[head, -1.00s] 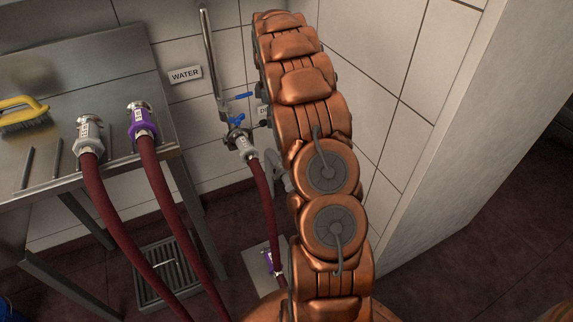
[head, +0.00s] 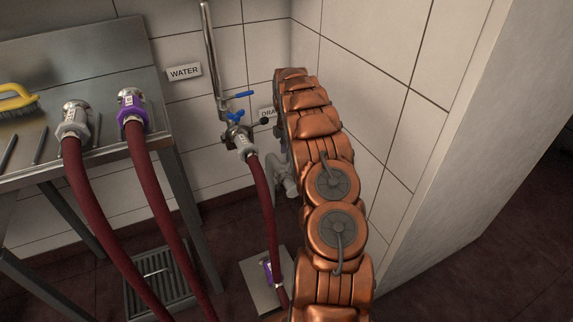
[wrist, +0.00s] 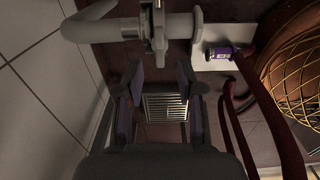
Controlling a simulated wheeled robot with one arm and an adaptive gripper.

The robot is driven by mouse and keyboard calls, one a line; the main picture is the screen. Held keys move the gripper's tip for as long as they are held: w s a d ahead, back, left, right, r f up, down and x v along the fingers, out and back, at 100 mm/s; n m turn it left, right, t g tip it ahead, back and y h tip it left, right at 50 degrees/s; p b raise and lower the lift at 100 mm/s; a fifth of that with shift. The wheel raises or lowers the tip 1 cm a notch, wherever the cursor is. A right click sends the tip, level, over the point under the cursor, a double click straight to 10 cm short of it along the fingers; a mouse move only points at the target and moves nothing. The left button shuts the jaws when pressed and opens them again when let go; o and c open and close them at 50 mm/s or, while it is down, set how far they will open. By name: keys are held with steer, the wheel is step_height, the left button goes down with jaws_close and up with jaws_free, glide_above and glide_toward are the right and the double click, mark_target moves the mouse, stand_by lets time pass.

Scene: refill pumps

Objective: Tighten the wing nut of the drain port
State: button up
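The drain port is a pale grey pipe (wrist: 95,30) across the top of the wrist view, with a clamp (wrist: 158,22) around it. A small part at the clamp's lower end looks like the wing nut (wrist: 159,46), but it is dark and hard to make out. My gripper (wrist: 158,75) is open and empty, its two dark fingers apart just below the clamp in the picture. I see no contact with the nut. In the head view, part of the drain pipe (head: 284,176) shows left of my arm, which hides my gripper and the nut.
A water valve (head: 238,137) with blue handles and a red hose (head: 265,205) stands left of my arm. A steel table (head: 110,150) carries two more hose ends. A tiled wall is close at left in the wrist view. A floor grate (wrist: 165,107) lies below.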

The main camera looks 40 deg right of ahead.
mark_target(287, 164)
step_height(287, 164, down, 6)
steer(key=shift+r+b, duration=0.1)
steer(key=shift+b, duration=0.25)
jaws_close()
